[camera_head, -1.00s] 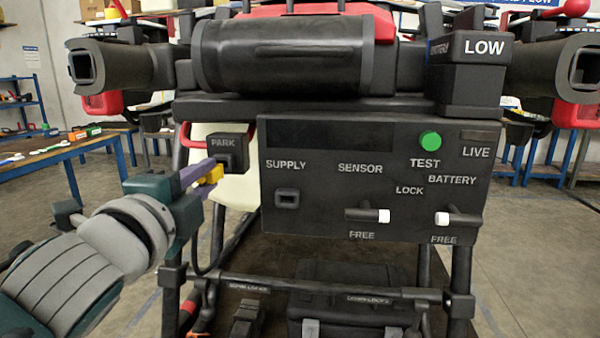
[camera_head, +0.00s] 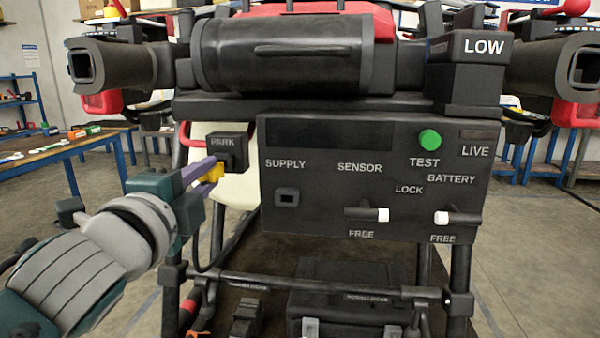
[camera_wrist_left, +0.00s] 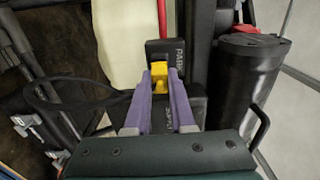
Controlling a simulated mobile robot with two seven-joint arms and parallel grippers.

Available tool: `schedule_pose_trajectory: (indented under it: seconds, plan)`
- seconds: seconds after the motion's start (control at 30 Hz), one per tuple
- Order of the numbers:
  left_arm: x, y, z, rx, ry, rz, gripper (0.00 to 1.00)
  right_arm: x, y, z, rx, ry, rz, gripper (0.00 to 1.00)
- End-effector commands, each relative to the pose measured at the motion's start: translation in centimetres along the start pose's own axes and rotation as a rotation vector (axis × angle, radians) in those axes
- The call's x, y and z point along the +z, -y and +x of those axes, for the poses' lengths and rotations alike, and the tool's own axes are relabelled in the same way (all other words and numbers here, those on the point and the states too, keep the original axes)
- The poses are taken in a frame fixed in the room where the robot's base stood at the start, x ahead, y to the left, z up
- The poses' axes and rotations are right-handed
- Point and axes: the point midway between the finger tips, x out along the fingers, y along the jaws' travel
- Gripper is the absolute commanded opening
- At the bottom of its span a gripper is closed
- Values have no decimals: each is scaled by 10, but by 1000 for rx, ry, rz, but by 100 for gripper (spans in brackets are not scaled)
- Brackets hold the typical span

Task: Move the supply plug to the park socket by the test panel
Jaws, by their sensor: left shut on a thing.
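The yellow supply plug (camera_head: 212,173) is held between the purple fingers of my left gripper (camera_head: 200,171). The plug is right at the face of the black park socket (camera_head: 230,152), left of the test panel (camera_head: 330,215); how deep it sits in the socket is hidden. In the left wrist view the gripper (camera_wrist_left: 160,85) is shut on the plug (camera_wrist_left: 159,79), with the park socket (camera_wrist_left: 163,50) just beyond it. The supply socket (camera_head: 287,198) on the panel is empty. My right gripper is not in view.
A dark cable (camera_wrist_left: 75,106) loops left from near the plug. The panel carries a green test button (camera_head: 430,140) and two white-tipped levers. A black tank (camera_head: 281,55) is above. A table (camera_head: 70,150) with tools stands at the left.

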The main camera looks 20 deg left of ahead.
Motion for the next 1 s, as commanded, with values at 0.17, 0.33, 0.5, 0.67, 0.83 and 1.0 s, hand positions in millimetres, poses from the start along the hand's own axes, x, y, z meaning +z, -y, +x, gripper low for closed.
schedule_pose_trajectory:
  seconds: [0.17,0.33,0.5,0.67,0.83,1.0]
  plan:
    - [0,0,5,-1,-1,0,0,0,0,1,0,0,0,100]
    - [0,0,9,-1,-1,0,0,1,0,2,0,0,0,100]
    - [0,0,13,-1,-1,0,0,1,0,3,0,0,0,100]
    - [0,0,17,-1,-1,0,0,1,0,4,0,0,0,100]
    - [0,0,21,0,0,0,0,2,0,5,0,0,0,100]
    - [0,0,23,0,0,0,24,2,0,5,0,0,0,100]
